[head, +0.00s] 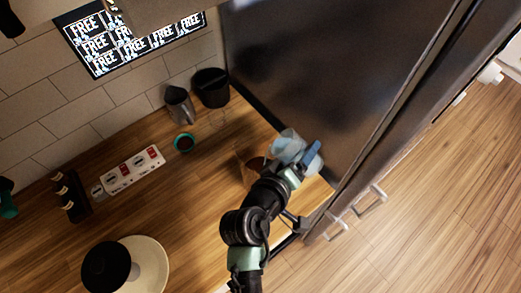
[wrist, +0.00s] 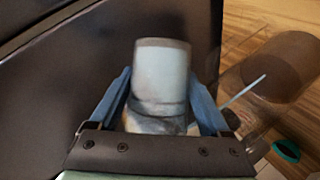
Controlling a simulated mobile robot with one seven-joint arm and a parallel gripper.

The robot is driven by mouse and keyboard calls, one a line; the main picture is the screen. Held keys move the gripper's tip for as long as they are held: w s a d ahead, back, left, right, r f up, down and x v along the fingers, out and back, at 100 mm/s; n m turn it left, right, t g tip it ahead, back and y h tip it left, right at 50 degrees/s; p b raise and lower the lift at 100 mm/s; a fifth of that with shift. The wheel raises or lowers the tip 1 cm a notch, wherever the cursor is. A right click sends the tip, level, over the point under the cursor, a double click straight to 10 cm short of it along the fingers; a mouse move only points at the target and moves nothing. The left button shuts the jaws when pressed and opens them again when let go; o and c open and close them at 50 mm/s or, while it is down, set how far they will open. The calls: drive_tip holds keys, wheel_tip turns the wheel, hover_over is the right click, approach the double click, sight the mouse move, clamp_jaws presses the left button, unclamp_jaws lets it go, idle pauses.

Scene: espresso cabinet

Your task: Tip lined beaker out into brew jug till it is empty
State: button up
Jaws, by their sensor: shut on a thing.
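My gripper (wrist: 165,105) has its two blue fingers on either side of a pale blue, see-through beaker (wrist: 162,70) and is shut on it. In the head view my gripper (head: 302,160) holds the beaker (head: 286,143) above the right end of the counter, close to the dark cabinet side. I cannot read the beaker's lines or tell how much it holds. A brown, partly see-through vessel (wrist: 285,65), seemingly the brew jug, is right of the beaker in the wrist view. In the head view my arm partly hides this jug (head: 250,170).
The tall dark cabinet (head: 310,70) stands right beside the beaker. A thin light-blue stick (wrist: 244,89) shows by the jug. A teal-rimmed dish (head: 184,142), metal pitcher (head: 180,105) and black canister (head: 211,87) stand further back. The counter's middle (head: 190,200) is clear.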

sight(290, 148)
drive_tip(key=shift+r+n+h, duration=0.5)
drive_tip(key=shift+n, duration=0.2)
idle(0.8)
drive_tip(key=shift+a+f+n+h+b, duration=0.15)
drive_tip(key=shift+f+n+h+b, duration=0.15)
drive_tip(key=shift+n+h+b, duration=0.25)
idle(0.9)
drive_tip(key=shift+w+a+r+n+h, duration=0.2)
drive_tip(key=shift+a+r+n+h, duration=0.1)
drive_tip(key=shift+a, duration=0.1)
drive_tip(key=shift+w+a+r+n+h, duration=0.15)
drive_tip(key=shift+w+a+n+h, duration=0.1)
drive_tip(key=shift+a, duration=0.1)
idle(0.5)
drive_tip(key=shift+a+r+n+h+p, duration=0.2)
drive_tip(key=shift+r+n+h+p, duration=0.2)
drive_tip(key=shift+r+n, duration=0.15)
idle(1.0)
